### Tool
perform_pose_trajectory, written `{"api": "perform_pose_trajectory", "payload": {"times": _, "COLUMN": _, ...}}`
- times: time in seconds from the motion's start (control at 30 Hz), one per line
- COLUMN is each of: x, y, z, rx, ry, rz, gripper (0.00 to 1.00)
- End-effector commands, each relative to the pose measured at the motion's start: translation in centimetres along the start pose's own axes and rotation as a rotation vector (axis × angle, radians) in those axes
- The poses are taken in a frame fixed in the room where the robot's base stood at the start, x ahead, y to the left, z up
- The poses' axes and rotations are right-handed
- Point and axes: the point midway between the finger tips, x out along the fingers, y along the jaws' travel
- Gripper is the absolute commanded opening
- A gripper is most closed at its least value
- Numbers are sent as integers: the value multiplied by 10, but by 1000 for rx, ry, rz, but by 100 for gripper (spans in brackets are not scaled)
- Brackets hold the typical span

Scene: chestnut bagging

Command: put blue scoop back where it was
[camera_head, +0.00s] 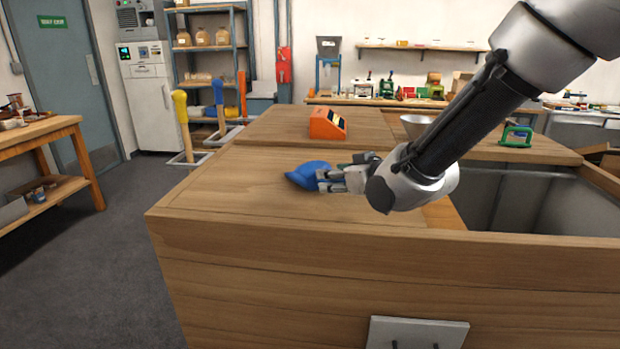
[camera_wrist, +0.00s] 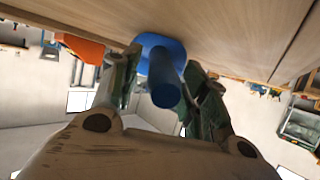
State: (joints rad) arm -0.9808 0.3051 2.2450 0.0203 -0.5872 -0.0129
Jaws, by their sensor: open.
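The blue scoop (camera_head: 308,175) lies on the wooden tabletop, left of my gripper in the head view. In the wrist view the blue scoop (camera_wrist: 162,72) has its handle pointing toward me, between my fingers. My gripper (camera_head: 330,180) is open at the scoop's handle end, low over the tabletop. In the wrist view my gripper (camera_wrist: 160,88) has one finger on each side of the handle, with a visible gap at least on the right. Whether the left finger touches the handle I cannot tell. The handle is mostly hidden in the head view.
An orange device (camera_head: 327,124) stands behind the scoop on the wooden table (camera_head: 215,190). A metal bowl or funnel (camera_head: 416,126) and a green-framed item (camera_head: 516,136) are farther right. An open grey bin (camera_head: 545,205) is sunk into the table's right side. The tabletop left of the scoop is clear.

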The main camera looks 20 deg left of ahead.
Motion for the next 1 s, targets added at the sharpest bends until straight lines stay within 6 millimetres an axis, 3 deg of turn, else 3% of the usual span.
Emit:
{"api": "perform_pose_trajectory", "payload": {"times": 0.2, "x": 27, "y": 2, "z": -1, "rx": 1, "ry": -1, "rz": 1, "gripper": 45}}
{"api": "perform_pose_trajectory", "payload": {"times": 0.43, "x": 28, "y": 2, "z": -1, "rx": 1, "ry": 0, "rz": 1, "gripper": 45}}
{"api": "perform_pose_trajectory", "payload": {"times": 0.7, "x": 28, "y": 2, "z": -1, "rx": 1, "ry": 0, "rz": 1, "gripper": 0}}
{"api": "perform_pose_trajectory", "payload": {"times": 1.0, "x": 27, "y": 2, "z": -3, "rx": 1, "ry": 1, "rz": 1, "gripper": 0}}
